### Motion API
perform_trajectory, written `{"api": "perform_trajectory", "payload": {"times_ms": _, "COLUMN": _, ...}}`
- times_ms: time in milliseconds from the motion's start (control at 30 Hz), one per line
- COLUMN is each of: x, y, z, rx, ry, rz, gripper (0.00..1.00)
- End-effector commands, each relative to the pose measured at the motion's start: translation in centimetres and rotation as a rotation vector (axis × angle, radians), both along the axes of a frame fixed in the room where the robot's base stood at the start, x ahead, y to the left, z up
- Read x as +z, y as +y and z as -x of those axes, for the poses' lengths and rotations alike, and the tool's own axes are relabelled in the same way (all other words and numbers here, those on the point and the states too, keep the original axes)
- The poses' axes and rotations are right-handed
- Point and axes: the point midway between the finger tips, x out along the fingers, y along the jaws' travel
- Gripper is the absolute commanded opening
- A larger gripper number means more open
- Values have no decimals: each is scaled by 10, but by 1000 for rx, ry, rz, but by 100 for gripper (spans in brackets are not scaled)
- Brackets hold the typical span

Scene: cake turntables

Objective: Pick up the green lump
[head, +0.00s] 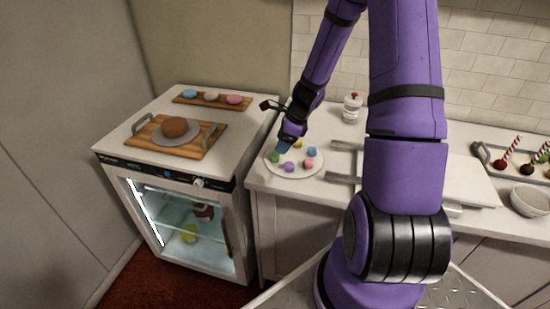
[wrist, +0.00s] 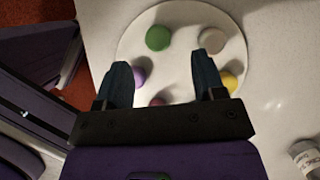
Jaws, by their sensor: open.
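The green lump (wrist: 158,38) sits on a round white plate (wrist: 180,12) and is near the plate's upper left in the wrist view. It also shows at the left of the plate in the head view (head: 275,157). My gripper (wrist: 165,68) is open and empty over the plate, its two dark blue fingers pointing toward the plate's far part. The green lump lies beyond the gap between the fingertips, nearer the left finger. In the head view my gripper (head: 287,142) is above the back left of the plate.
Around the plate are a purple lump (head: 289,167), a pink lump (head: 309,163), a blue lump (head: 312,152), a yellow lump (wrist: 229,81) and a grey-white lump (wrist: 212,40). A white bottle (head: 352,108) stands behind. A cooler (head: 190,215) with a cake on its top stands left.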

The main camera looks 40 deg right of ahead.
Motion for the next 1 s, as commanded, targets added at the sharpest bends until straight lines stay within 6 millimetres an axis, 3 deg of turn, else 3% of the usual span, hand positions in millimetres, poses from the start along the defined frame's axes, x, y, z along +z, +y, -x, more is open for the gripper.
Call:
{"api": "perform_trajectory", "payload": {"times_ms": 167, "x": -8, "y": 4, "z": -2, "rx": 0, "ry": 0, "rz": -1, "gripper": 63}}
{"api": "perform_trajectory", "payload": {"times_ms": 500, "x": -43, "y": 18, "z": -12, "rx": 1, "ry": 1, "rz": -1, "gripper": 63}}
{"api": "perform_trajectory", "payload": {"times_ms": 867, "x": -49, "y": 20, "z": -14, "rx": 1, "ry": -1, "rz": 1, "gripper": 63}}
{"api": "perform_trajectory", "payload": {"times_ms": 1000, "x": -49, "y": 20, "z": -14, "rx": 1, "ry": 0, "rz": 0, "gripper": 33}}
